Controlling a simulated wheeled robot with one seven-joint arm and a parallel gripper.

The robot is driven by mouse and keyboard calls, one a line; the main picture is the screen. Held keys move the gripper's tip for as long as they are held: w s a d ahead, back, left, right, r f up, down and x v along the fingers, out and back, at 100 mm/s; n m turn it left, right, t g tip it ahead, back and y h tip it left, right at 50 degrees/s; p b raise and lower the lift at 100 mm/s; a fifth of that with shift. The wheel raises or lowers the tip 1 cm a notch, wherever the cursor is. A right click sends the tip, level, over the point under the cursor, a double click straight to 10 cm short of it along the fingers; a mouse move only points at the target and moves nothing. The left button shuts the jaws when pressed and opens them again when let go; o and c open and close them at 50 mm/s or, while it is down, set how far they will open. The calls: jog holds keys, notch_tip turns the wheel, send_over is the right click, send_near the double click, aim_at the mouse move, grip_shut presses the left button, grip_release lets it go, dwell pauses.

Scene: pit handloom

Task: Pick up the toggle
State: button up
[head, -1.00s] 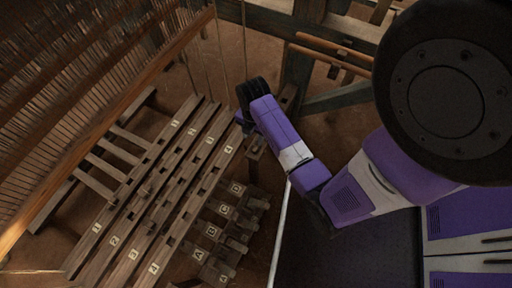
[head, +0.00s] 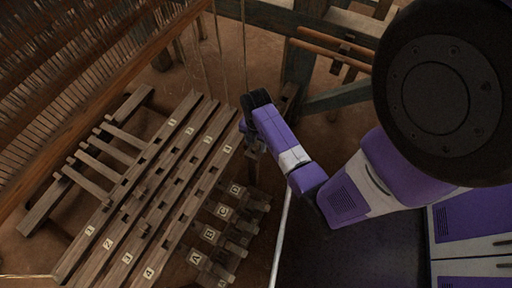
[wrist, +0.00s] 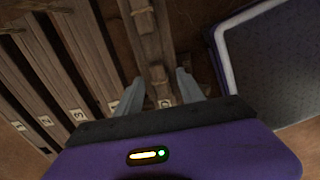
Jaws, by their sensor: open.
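I cannot tell for sure which piece is the toggle; small wooden pieces (head: 142,228) sit on the numbered slats in the head view. My gripper (head: 250,138) hangs at the right of the slats, beyond the lettered blocks. In the wrist view my gripper (wrist: 158,92) is open, its two pale fingers on either side of a wooden bar (wrist: 150,50) marked D. Nothing is seen gripped. The gripper's own body hides the area below the fingertips in the wrist view.
Numbered wooden slats (head: 165,195) lie left of my gripper, with lettered blocks (head: 222,212) nearer. A loom frame with many threads (head: 80,80) fills the upper left. Dark timber posts and beams (head: 300,65) stand behind. A dark, pale-edged panel (wrist: 275,65) is at the right.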

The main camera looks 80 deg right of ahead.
grip_shut()
jog(key=shift+r, duration=0.2)
